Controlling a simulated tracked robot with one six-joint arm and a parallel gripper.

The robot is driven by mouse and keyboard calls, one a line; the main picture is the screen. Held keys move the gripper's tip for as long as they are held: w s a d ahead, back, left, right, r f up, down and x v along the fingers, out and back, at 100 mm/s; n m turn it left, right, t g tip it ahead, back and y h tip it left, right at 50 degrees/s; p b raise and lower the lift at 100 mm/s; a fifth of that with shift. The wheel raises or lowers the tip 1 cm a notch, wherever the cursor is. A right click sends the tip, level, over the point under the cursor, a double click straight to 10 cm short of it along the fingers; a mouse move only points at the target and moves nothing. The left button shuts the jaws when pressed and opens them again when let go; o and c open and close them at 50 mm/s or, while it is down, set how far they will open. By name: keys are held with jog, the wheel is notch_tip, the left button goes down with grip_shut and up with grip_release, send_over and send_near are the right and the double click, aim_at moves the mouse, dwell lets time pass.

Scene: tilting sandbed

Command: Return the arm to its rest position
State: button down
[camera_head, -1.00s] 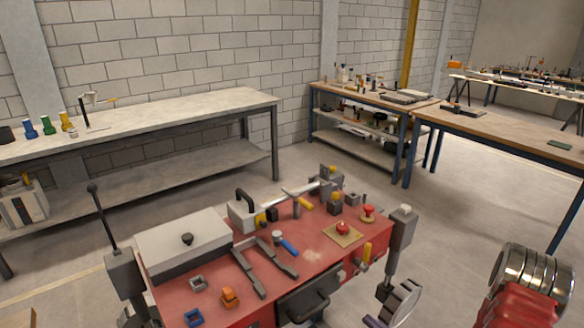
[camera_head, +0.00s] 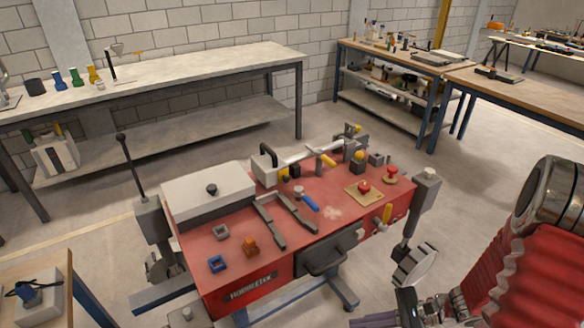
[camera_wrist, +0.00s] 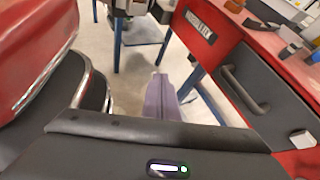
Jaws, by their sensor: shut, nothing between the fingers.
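My gripper (camera_wrist: 158,78) shows in the wrist view as grey-purple fingers pressed together, with nothing between them. It points down past the red machine's side, over bare floor. In the head view only part of my gripper (camera_head: 378,321) shows at the bottom edge, in front of the red machine and apart from it. My red-sleeved arm with its metal joint fills the right edge of the head view.
The red sandbed machine (camera_head: 235,282) stands close in front, with a black drawer handle (camera_head: 323,262), clamps and small parts on top. A pale workbench (camera_head: 190,72) runs along the wall. A wooden bench (camera_head: 530,92) stands back right. Floor between them is clear.

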jog(key=s+d+r+n+g+h, duration=0.1)
jog(key=s+d+r+n+h, duration=0.1)
jog(key=r+n+h, duration=0.4)
jog(key=s+d+r+n+g+h, duration=0.1)
jog(key=s+d+r+n+h, duration=0.2)
jog(key=r+n, duration=0.35)
jog(key=a+r+n+t+h, duration=0.1)
jog(key=a+r+n+t, duration=0.1)
jog(key=r, duration=0.5)
jog(key=a+r+n+t+h, duration=0.2)
jog(key=a+r+t, duration=0.2)
jog(key=r, duration=0.4)
jog(key=shift+s+a+r+h, duration=0.3)
jog(key=shift+a, duration=0.1)
